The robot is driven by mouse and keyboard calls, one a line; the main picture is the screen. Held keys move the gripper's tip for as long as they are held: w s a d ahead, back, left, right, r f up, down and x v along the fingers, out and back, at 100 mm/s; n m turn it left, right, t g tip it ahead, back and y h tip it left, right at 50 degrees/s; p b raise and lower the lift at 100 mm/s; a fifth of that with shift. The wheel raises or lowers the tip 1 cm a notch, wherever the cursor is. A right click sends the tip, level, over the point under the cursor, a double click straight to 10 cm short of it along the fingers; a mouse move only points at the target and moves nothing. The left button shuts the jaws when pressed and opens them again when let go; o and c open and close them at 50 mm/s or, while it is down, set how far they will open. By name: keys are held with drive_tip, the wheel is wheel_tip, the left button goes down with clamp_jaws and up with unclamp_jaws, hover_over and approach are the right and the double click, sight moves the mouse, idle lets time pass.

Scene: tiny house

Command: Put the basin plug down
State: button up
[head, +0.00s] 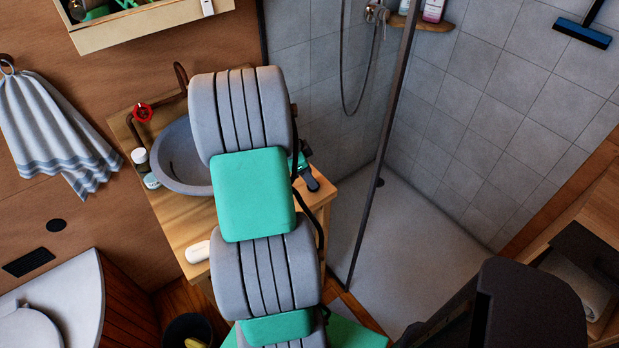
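The grey round basin (178,168) sits on a wooden counter (183,225), and my arm covers its right part. I cannot make out the basin plug; it may be hidden behind my arm. My gripper is not visible, as the thick grey and green arm links block the view beyond them. Whether it holds anything does not show. A dark tap (181,78) rises behind the basin, and a red round piece (143,112) is at the counter's back left.
Small bottles (146,168) stand left of the basin. A white rounded item (198,252) lies at the counter's front. A dark object (310,180) is at its right edge. A shower with a dark-framed edge (378,180) is on the right. A dark bin (188,329) stands below.

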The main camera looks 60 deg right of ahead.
drive_tip(key=v, duration=1.1)
drive_tip(key=w+a+n+t, duration=0.1)
drive_tip(key=w+a+n, duration=0.2)
drive_tip(key=a, duration=0.1)
drive_tip(key=w+a+r+n+t, duration=0.1)
drive_tip(key=w+a+n, duration=0.2)
drive_tip(key=a, duration=0.1)
drive_tip(key=w+a+r+n+t, duration=0.1)
drive_tip(key=w+a+n, duration=0.2)
drive_tip(key=a, duration=0.1)
drive_tip(key=shift+a+r, duration=0.1)
drive_tip(key=shift+r, duration=0.15)
drive_tip(key=a+n+t+y, duration=0.3)
drive_tip(key=a+n, duration=1.5)
drive_tip(key=a, duration=1)
drive_tip(key=shift+r+t, duration=0.15)
drive_tip(key=shift+t, duration=0.15)
